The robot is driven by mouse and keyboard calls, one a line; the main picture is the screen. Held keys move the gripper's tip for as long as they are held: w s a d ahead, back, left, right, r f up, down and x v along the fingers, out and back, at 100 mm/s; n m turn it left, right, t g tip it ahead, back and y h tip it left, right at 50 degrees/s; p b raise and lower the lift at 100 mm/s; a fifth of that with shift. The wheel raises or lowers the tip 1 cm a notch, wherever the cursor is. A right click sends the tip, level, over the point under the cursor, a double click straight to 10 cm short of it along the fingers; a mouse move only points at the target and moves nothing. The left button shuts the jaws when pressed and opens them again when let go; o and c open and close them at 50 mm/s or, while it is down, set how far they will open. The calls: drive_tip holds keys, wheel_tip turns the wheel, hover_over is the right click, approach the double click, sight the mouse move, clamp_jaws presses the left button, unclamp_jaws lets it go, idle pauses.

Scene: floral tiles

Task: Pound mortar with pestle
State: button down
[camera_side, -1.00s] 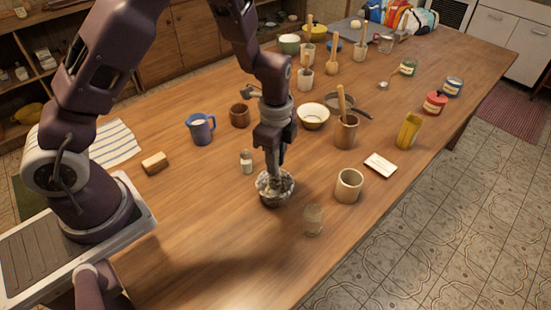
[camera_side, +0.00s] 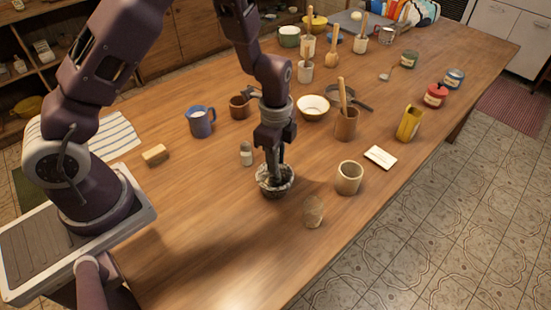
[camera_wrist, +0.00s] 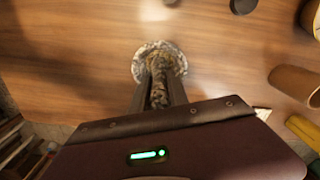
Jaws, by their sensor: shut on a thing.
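The mortar, a mottled grey stone bowl (camera_side: 275,190), stands upright on the table near its front-left part. It also shows in the wrist view (camera_wrist: 143,57). My gripper (camera_side: 273,165) points down over the mortar, its fingertips at about rim height. In the wrist view my gripper (camera_wrist: 158,95) is shut on the pestle (camera_wrist: 158,75), a mottled stone rod between the two fingers. The pestle's far end reaches into the bowl. Its contact with the bottom is hidden, and the pestle is mostly hidden in the side view.
A glass jar (camera_side: 314,212) and a beige cup (camera_side: 349,178) stand close right of the mortar. A shaker (camera_side: 246,154) stands behind left. A blue mug (camera_side: 201,122) and a wooden block (camera_side: 155,155) are farther left. The table's front-left area is clear.

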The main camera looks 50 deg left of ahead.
wheel_tip(320, 180, up, 2)
drive_tip(key=shift+r, duration=0.25)
idle(0.8)
drive_tip(key=shift+d, duration=0.25)
drive_tip(key=shift+f, duration=0.1)
drive_tip(key=shift+f, duration=1.45)
drive_tip(key=shift+r, duration=1.55)
